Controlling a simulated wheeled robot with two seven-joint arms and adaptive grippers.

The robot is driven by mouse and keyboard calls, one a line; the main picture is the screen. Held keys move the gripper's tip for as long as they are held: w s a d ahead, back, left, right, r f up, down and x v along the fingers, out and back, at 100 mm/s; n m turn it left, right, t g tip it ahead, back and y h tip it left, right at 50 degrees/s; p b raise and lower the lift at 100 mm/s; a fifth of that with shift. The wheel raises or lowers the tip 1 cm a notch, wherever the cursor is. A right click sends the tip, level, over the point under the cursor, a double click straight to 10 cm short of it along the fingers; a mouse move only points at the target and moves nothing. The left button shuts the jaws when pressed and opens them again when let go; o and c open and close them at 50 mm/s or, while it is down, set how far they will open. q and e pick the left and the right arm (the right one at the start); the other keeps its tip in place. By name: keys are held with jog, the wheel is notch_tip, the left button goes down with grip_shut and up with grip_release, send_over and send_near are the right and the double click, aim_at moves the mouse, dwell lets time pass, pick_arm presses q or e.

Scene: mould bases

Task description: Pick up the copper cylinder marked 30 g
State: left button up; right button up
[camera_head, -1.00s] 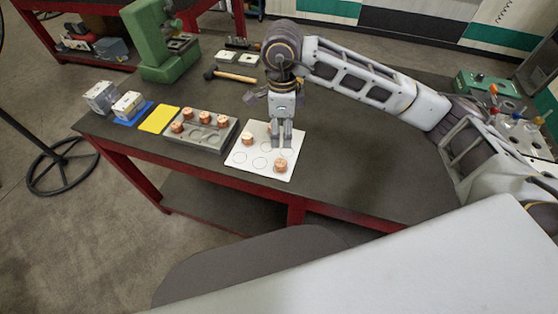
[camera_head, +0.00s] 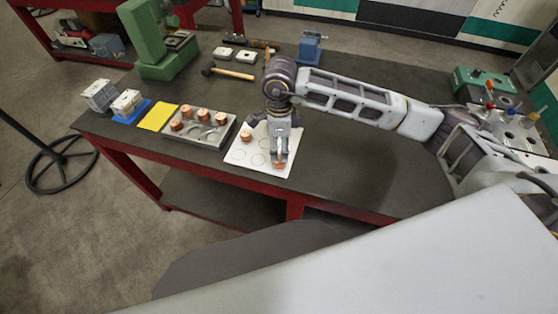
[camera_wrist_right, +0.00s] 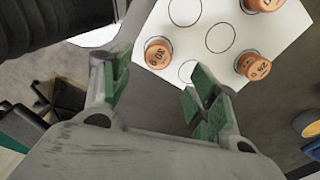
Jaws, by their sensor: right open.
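The copper cylinder marked 30 g (camera_wrist_right: 158,52) stands upright on the white card, near its edge, in the right wrist view. It is just beyond the gap between the open, empty fingers of my right gripper (camera_wrist_right: 156,80). In the head view my right gripper (camera_head: 280,154) points down over a copper cylinder (camera_head: 279,165) at the card's front right, partly hidden by the fingers. The white card (camera_head: 241,157) has drawn circles. Another copper cylinder (camera_wrist_right: 254,66) and one more (camera_wrist_right: 264,4) stand on the card. My left gripper is not in view.
A grey tray (camera_head: 196,139) with several copper cylinders lies left of the card. Beyond it are a yellow pad (camera_head: 157,117), a hammer (camera_head: 232,73) and a green press (camera_head: 150,40). The dark table (camera_head: 345,165) is clear right of the card.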

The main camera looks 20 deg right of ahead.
aim_at(280, 159)
jog(key=shift+f, duration=0.6)
jog(key=shift+f, duration=0.1)
jog(key=shift+s+f+p, duration=0.15)
jog(key=shift+f+p, duration=0.35)
jog(key=shift+f, duration=0.3)
jog(key=shift+f+p, duration=0.4)
jog(key=shift+f, duration=1.3)
grip_shut()
jog(key=shift+r, duration=0.2)
notch_tip(280, 159, up, 10)
jog(key=b, duration=0.2)
jog(key=shift+f, duration=0.15)
